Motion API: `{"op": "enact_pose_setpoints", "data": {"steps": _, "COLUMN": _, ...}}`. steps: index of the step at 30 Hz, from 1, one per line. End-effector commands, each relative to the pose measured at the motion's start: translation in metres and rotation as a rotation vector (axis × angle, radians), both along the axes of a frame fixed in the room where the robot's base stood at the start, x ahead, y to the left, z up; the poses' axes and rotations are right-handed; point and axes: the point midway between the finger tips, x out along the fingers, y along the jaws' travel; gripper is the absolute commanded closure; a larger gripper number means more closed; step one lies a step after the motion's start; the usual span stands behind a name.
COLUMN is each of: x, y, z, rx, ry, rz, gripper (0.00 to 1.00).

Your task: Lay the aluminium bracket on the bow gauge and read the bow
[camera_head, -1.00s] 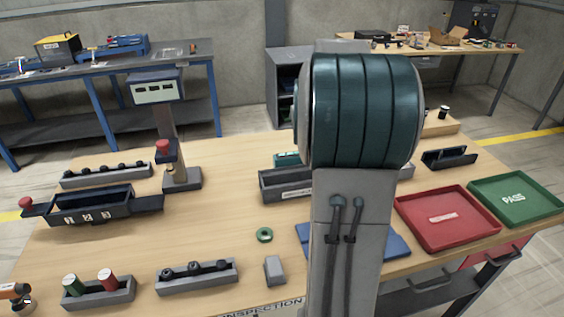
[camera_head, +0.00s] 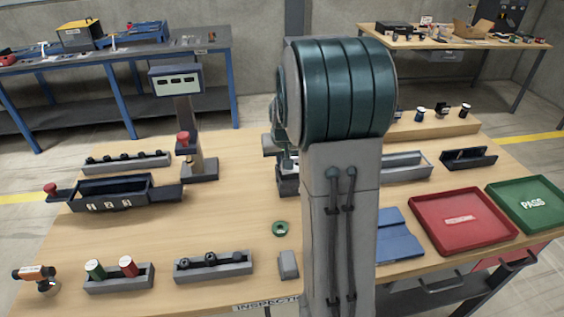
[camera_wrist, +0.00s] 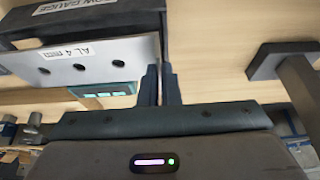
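The aluminium bracket (camera_wrist: 85,62) shows in the wrist view as a pale plate with dark holes and an "AL 4 mm" label. Its right end meets the fingertips of my gripper (camera_wrist: 161,85), which stand close together with a thin gap; they appear shut on it. The dark bow gauge (camera_wrist: 95,16), with its name label, is right beside the bracket at the top; I cannot tell whether they touch. A teal display (camera_wrist: 105,90) with lit digits shows below the plate. In the head view my arm hides the gripper, the bracket and most of the gauge (camera_head: 288,186).
A red tray (camera_head: 460,236) and a green PASS tray (camera_head: 530,214) lie at the right. A blue plate (camera_head: 398,238) and a grey block (camera_head: 288,265) lie near the front. A display post (camera_head: 188,120) stands at the left. A green ring (camera_head: 280,229) lies on bare table.

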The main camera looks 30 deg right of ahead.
Motion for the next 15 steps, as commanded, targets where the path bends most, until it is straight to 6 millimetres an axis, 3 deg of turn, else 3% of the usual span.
{"op": "enact_pose_setpoints", "data": {"steps": 4, "x": 0.0, "y": 0.0, "z": -0.018, "rx": 0.001, "ry": 0.002, "rz": 0.0, "gripper": 1.0}}
{"op": "enact_pose_setpoints", "data": {"steps": 15, "x": 0.0, "y": 0.0, "z": -0.025, "rx": -0.001, "ry": -0.002, "rz": 0.001, "gripper": 1.0}}
